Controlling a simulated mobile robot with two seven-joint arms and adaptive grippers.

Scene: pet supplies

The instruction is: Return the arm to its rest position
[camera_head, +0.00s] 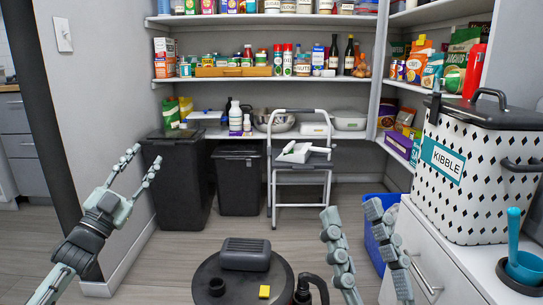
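My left arm comes in from the left edge. Its gripper (146,154) is open and empty, fingers pointing up and to the right, in front of the grey wall and the left dark bin. My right gripper (352,208) shows at the bottom, right of centre. Its two fingers point up and stand apart with nothing visible between them. Most of my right arm is out of view. The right gripper is left of the white cabinet and appears in front of a blue bin, partly hiding it.
A white KIBBLE container (470,190) with black diamonds stands on the white cabinet (425,243) at right. A teal scoop (513,235) is beside it. A blue bin (378,240) is on the floor. Dark bins (180,175), a step stool (300,190) and stocked shelves (260,79) are behind.

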